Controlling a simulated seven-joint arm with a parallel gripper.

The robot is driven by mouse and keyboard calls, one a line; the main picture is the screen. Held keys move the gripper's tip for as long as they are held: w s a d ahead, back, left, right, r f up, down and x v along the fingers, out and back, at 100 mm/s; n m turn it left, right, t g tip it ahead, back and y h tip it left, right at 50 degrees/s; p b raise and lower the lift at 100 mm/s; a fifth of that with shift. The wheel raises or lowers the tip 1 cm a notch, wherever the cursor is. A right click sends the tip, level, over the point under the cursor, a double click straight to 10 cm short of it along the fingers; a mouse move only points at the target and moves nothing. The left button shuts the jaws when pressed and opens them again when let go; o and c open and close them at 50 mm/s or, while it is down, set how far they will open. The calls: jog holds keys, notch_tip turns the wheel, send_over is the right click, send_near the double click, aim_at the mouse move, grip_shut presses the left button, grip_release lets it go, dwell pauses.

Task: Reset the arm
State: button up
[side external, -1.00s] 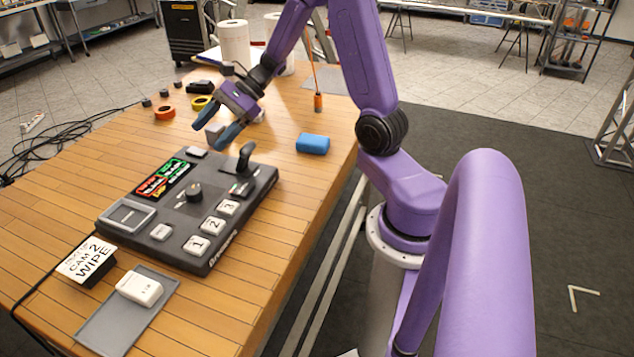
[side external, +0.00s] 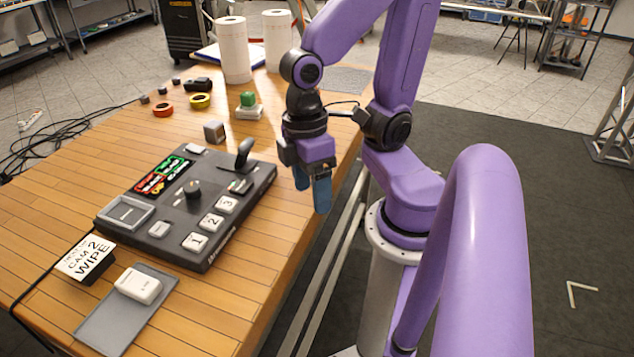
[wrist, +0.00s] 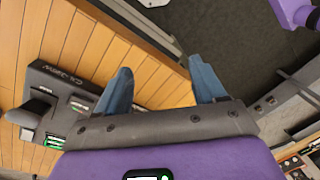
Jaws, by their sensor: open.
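My gripper (side external: 312,190) is purple with blue fingers and points down near the right edge of the wooden table (side external: 60,215). In the wrist view my gripper (wrist: 162,85) has its two blue fingers spread apart with nothing between them. The table's edge and the dark floor show beyond the fingertips. My gripper is to the right of the dark control panel (side external: 150,212) and apart from it.
The panel has a raised lever (side external: 243,155) and numbered buttons. A white device (side external: 138,286) sits on a grey mat (side external: 100,325) in front. A grey cube (side external: 214,131), tape rolls and paper rolls (side external: 233,50) stand farther back.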

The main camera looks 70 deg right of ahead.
jog(key=n, duration=0.2)
jog(key=n+t, duration=0.1)
jog(key=shift+s+d+r, duration=0.2)
jog(key=shift+s+d, duration=0.05)
jog(key=shift+s, duration=0.15)
